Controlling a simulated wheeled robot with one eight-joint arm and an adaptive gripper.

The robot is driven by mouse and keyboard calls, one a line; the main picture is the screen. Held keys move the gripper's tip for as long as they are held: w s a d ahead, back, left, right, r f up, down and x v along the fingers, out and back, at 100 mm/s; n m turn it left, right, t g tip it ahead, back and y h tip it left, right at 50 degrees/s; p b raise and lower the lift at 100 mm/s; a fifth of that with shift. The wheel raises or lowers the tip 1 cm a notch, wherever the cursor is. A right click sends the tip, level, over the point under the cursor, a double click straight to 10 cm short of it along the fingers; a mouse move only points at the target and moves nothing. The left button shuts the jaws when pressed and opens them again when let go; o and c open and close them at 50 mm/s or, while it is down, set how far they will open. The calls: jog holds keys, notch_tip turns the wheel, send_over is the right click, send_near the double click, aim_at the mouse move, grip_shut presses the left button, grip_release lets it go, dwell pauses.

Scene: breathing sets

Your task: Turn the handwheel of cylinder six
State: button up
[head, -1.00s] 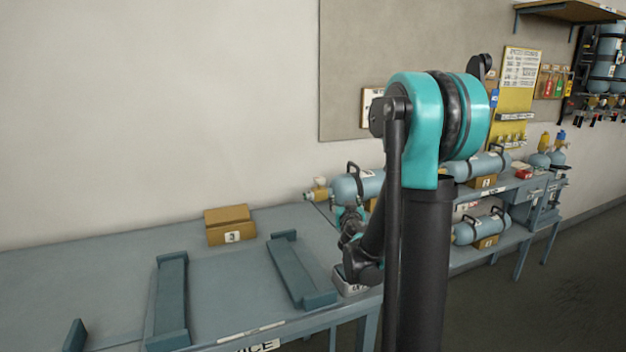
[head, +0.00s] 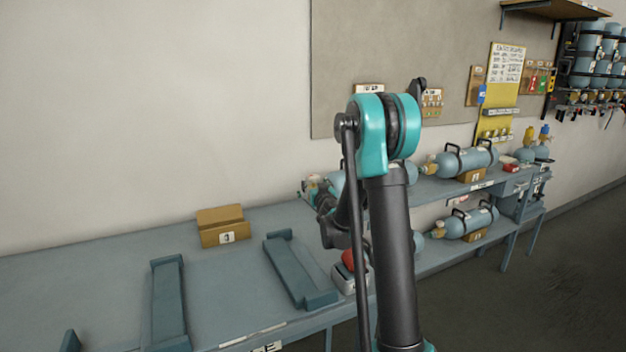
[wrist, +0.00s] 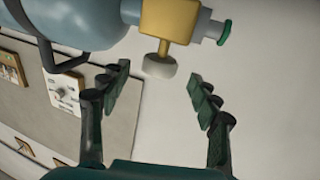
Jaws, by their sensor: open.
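In the wrist view, a blue-grey cylinder (wrist: 85,22) with a dark carry handle enters from the top left. It ends in a yellow valve block (wrist: 170,20) with a pale grey handwheel (wrist: 160,66) on a short stem and a green-rimmed outlet (wrist: 223,33). My gripper (wrist: 162,84) is open and empty. Its fingers stand on either side of the handwheel's line, with the wheel just beyond the tips and no visible contact. In the head view my arm hides most of this cylinder (head: 336,181). I cannot read a number on it.
More cylinders lie on the bench's upper level (head: 466,160) and lower shelf (head: 470,222). A pale box with a red item (head: 352,262) stands beside my arm.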

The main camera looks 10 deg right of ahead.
aim_at(318, 180)
jog(key=shift+w+a, duration=0.15)
jog(key=shift+w, duration=2.65)
jog(key=shift+c, duration=0.2)
jog(key=c, duration=1.1)
jog(key=shift+r+n+y, duration=0.25)
jog(key=shift+n+y, duration=0.15)
jog(key=shift+y, duration=0.2)
jog(key=shift+c, duration=0.2)
jog(key=shift+f+n+g+y, duration=0.15)
jog(key=shift+n+y, duration=0.3)
jog(key=shift+y, duration=0.25)
jog(key=shift+f+n+g+y, duration=0.15)
jog(key=shift+n+y, duration=0.3)
jog(key=shift+y, duration=0.25)
jog(key=n+g+y, duration=0.1)
jog(key=n+y, duration=0.1)
jog(key=n+g+y, duration=0.1)
jog(key=y, duration=0.2)
jog(key=shift+n+g, duration=0.3)
jog(key=shift+n, duration=0.1)
jog(key=shift+s+n+g+y, duration=0.1)
jog(key=shift+n+g+y, duration=1.15)
jog(key=shift+y, duration=0.35)
